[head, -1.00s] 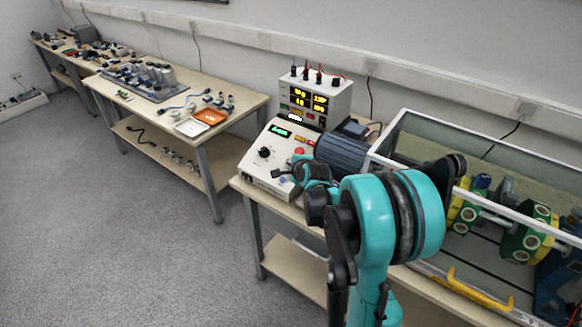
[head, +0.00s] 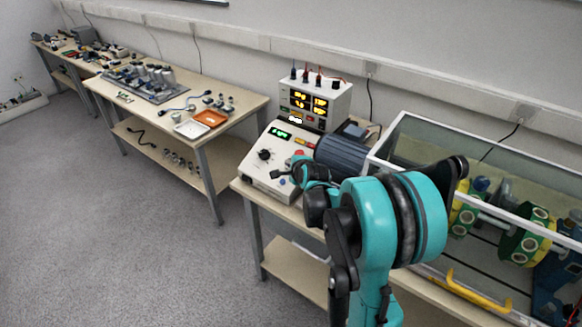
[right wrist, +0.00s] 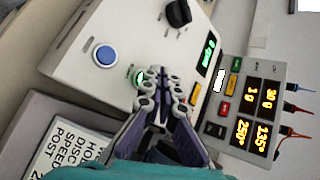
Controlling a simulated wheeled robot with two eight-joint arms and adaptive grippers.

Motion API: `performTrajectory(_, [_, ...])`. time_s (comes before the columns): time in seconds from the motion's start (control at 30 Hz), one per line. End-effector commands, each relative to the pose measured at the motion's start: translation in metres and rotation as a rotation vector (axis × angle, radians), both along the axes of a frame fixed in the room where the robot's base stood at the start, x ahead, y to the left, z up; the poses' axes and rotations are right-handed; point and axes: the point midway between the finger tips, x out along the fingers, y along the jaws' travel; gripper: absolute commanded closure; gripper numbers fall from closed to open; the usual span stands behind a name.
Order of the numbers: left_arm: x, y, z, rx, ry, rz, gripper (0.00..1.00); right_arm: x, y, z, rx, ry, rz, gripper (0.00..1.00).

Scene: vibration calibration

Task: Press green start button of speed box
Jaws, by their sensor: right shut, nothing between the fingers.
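The speed box (head: 257,172) is a pale sloped console on the right bench, with a green display, a black knob (head: 264,155) and a red button. In the right wrist view, its green start button (right wrist: 136,76) shows as a bright ring beside my fingertips, partly covered by them. A blue button (right wrist: 105,55) is to its left. My right gripper (head: 277,174) is shut and empty, its tips at the panel by the green button. It also shows in the right wrist view (right wrist: 149,84). I cannot tell whether the tips touch the button. My left gripper is not in view.
A meter box with yellow digits (head: 316,103) stands behind the speed box. A grey motor (head: 342,153) and a glass-walled rig (head: 412,122) with a yellow handle are to the right. Another bench (head: 240,92) with parts stands at left. The floor between is clear.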

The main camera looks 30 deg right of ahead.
Motion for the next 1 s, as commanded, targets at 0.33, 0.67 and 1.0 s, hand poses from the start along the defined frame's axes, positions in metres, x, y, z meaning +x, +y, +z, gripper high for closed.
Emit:
performTrajectory(0.33, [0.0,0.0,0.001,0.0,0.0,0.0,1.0,0.0,0.001,0.001,0.0,0.0,0.001,1.0])
performTrajectory(0.67, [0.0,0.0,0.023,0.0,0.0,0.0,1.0,-0.005,0.012,0.028,0.001,-0.001,0.002,1.0])
performTrajectory(1.0, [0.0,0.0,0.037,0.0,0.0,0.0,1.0,-0.008,0.021,0.046,0.0,0.0,0.001,1.0])
